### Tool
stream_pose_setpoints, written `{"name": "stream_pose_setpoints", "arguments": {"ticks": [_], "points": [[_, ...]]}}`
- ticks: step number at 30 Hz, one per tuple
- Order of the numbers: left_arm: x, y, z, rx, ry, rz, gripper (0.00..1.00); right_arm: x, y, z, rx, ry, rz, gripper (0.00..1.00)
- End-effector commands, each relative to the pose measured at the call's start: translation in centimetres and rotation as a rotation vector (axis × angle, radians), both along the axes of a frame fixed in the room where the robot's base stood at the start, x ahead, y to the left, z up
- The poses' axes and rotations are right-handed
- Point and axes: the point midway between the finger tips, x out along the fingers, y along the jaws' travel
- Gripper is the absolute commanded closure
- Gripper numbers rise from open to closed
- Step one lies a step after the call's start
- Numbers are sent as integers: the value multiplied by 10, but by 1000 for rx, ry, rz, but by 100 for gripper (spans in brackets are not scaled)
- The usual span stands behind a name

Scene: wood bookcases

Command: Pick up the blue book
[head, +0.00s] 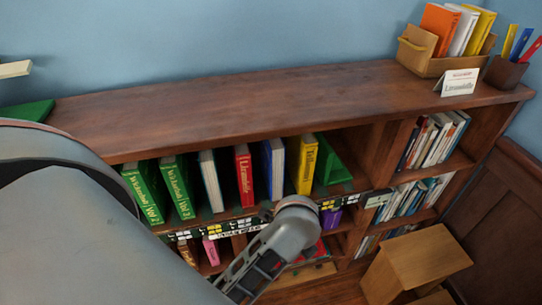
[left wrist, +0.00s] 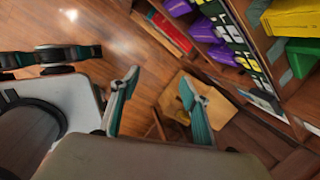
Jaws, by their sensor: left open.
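The blue book (head: 273,168) stands upright on the upper shelf of the bookcase in the head view, its pages side pale. It is between a red book (head: 244,175) and a yellow book (head: 303,163), with gaps on both sides. It does not show in the left wrist view. My left gripper (left wrist: 158,100) is open and empty in the left wrist view, its two fingers apart above the floor and a wooden stool. I cannot make out its fingertips in the head view. My right gripper is not seen.
Green books (head: 176,187) and a white book (head: 210,181) stand left of the red book; a green bookend (head: 333,164) stands right of the yellow one. A patterned strip edges the shelf. A wooden stool (head: 420,258) stands before the bookcase. The bookcase top (head: 240,100) is mostly clear.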

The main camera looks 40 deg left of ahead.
Motion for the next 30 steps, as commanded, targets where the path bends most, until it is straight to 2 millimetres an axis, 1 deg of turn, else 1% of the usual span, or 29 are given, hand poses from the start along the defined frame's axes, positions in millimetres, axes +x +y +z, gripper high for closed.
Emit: {"name": "stream_pose_setpoints", "arguments": {"ticks": [1, 3, 6, 10, 14, 24, 27, 30], "points": [[5, 3, 21, 51, 11, -76, 54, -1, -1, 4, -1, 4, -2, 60], [8, 11, 41, 129, 37, -180, 54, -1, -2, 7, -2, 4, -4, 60], [12, 21, 66, 221, 65, -296, 54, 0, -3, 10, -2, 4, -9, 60], [16, 30, 86, 298, 87, -387, 54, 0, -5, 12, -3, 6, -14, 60], [22, 40, 93, 332, 97, -420, 54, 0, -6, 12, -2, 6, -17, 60], [59, 84, 93, 335, 97, -420, 54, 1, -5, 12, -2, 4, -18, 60], [66, 92, 92, 333, 99, -421, 54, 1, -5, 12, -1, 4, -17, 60], [69, 95, 92, 332, 98, -422, 54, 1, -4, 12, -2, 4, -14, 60]]}}
